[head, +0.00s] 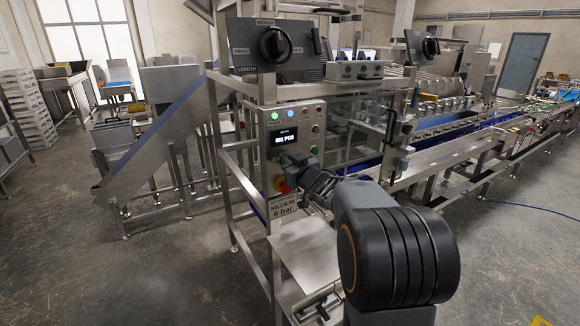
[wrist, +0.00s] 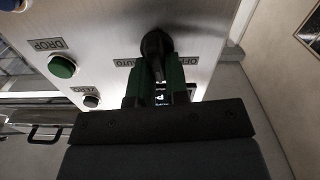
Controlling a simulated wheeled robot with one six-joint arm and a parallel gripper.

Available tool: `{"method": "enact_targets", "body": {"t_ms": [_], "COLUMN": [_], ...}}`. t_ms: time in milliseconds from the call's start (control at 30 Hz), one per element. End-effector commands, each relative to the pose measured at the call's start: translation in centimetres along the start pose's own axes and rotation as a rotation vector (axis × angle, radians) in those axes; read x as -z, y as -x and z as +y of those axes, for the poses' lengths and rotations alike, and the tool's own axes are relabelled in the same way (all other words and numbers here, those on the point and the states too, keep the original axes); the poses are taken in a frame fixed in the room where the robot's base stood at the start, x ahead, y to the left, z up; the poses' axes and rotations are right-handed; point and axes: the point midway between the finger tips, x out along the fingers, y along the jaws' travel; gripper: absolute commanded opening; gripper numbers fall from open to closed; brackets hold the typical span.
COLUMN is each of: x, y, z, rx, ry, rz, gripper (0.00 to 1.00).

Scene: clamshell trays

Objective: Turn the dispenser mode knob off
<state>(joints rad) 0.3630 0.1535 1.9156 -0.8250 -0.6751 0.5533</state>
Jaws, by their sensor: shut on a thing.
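The mode knob (wrist: 154,43) is black and sits on the metal panel in the wrist view, between two small labels that show upside down. The knob's pointer direction is hard to tell. In the head view my gripper (head: 298,168) is at the lower part of the control panel (head: 309,113) and hides the knob there.
A green button (wrist: 62,67) with a DROP label and a dark button (wrist: 91,101) are left of my gripper. In the head view a red button (head: 284,187) is just below it. A larger black knob (head: 275,45) sits on a grey box above. A conveyor (head: 460,140) runs right.

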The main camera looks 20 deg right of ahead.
Motion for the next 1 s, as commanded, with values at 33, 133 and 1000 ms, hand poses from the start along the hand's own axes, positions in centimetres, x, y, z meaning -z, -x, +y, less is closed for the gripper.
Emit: {"method": "enact_targets", "body": {"t_ms": [33,133,1000], "x": [-0.35,-0.40,-0.45], "y": [0.01,0.02,0.01], "z": [-0.13,-0.27,-0.99], "rx": [0.000,0.000,0.000], "ry": [0.039,0.129,0.707], "rz": [0.002,0.002,0.001], "gripper": [0.00,0.00,0.00]}}
